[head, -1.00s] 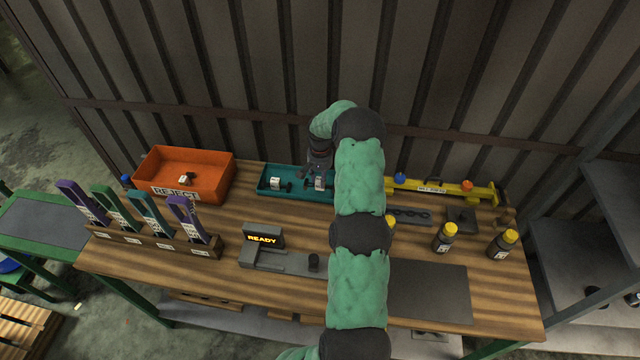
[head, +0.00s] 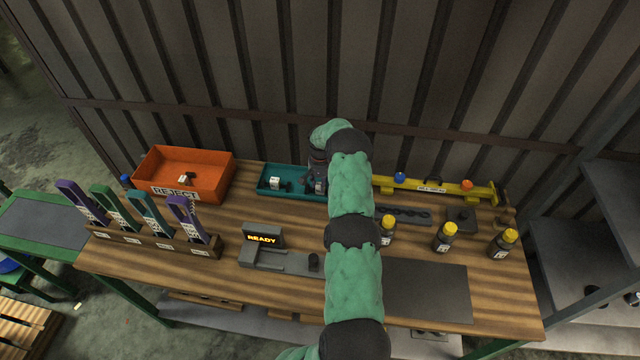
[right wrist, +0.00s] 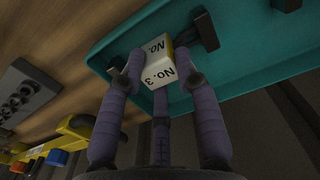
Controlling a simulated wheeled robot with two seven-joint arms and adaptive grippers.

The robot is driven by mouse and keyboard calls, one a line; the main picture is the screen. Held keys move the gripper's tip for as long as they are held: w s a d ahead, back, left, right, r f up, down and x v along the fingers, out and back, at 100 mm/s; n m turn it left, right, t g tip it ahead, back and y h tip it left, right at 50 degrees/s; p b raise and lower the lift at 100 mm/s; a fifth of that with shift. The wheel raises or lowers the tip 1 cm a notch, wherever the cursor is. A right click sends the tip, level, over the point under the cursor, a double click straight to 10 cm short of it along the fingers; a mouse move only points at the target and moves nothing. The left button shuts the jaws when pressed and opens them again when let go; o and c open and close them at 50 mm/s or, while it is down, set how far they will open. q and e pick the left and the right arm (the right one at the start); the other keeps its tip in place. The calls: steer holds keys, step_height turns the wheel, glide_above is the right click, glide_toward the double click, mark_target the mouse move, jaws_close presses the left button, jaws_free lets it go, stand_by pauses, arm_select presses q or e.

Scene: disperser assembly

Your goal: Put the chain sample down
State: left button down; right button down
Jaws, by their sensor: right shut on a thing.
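The chain sample, a white block (right wrist: 157,68) marked "No. 3" with a dark piece on one side, is between the fingers of my right gripper (right wrist: 160,82) in the right wrist view. The fingers are shut on it, over the teal tray (right wrist: 103,62). In the head view my right gripper (head: 317,176) is low at the right part of the teal tray (head: 262,191), partly hidden by my arm. I cannot tell whether the sample touches the tray floor. Another labelled sample (head: 275,183) lies in the tray's left part. My left gripper is not in view.
An orange reject bin (head: 212,187) stands left of the tray. A yellow bar fixture (head: 450,190) is to the right. A rack (head: 130,240) of coloured handles, a grey device reading READY (head: 263,238) and yellow-capped bottles (head: 445,238) stand nearer the front.

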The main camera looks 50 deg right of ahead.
steer(key=c, duration=0.9)
jaws_free()
steer(key=shift+f, duration=0.15)
steer(key=shift+r, duration=0.25)
step_height(320, 180, up, 12)
